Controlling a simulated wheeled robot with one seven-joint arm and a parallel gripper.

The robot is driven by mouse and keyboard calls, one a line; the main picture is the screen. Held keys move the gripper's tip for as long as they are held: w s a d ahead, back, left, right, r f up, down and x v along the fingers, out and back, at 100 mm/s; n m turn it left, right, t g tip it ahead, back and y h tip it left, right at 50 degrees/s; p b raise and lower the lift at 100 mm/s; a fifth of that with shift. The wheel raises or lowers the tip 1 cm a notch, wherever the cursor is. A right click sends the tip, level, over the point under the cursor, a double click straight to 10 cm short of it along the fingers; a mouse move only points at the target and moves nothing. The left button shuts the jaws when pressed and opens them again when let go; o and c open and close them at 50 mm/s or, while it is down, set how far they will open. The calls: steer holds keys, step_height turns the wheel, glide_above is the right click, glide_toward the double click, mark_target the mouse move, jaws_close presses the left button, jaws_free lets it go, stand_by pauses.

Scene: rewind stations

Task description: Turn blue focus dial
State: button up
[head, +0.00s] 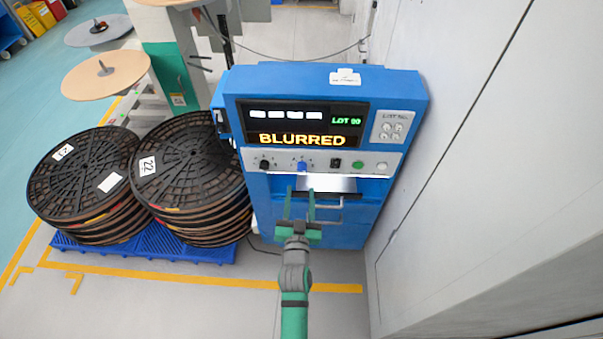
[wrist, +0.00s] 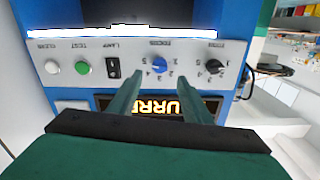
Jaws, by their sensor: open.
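The blue focus dial (head: 301,165) is on the pale control strip of the blue machine (head: 240,95), below its display. In the wrist view, which shows the panel upside down, the blue dial (wrist: 160,63) has numbers around it and sits between the fingertips in the picture. My gripper (head: 300,190) is open and empty in front of the machine, just below the dial in the head view. In the wrist view its two green fingers (wrist: 159,75) are apart and point toward the dial; contact is not visible. The display (head: 302,139) reads "BLURRED" in orange.
A dark knob (head: 264,165) is left of the dial; a black switch (head: 335,163), a green button (head: 358,163) and a white button (head: 382,166) are right. A handle (head: 325,206) is below. Reel stacks (head: 190,160) stand left; a pale wall (head: 480,190) stands right.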

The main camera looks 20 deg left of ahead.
mark_target(302, 171)
steer(key=x, duration=0.8)
steer(key=shift+w, duration=0.4)
steer(key=shift+c, duration=0.7)
steer(key=shift+a, duration=0.1)
steer(key=c, duration=0.9)
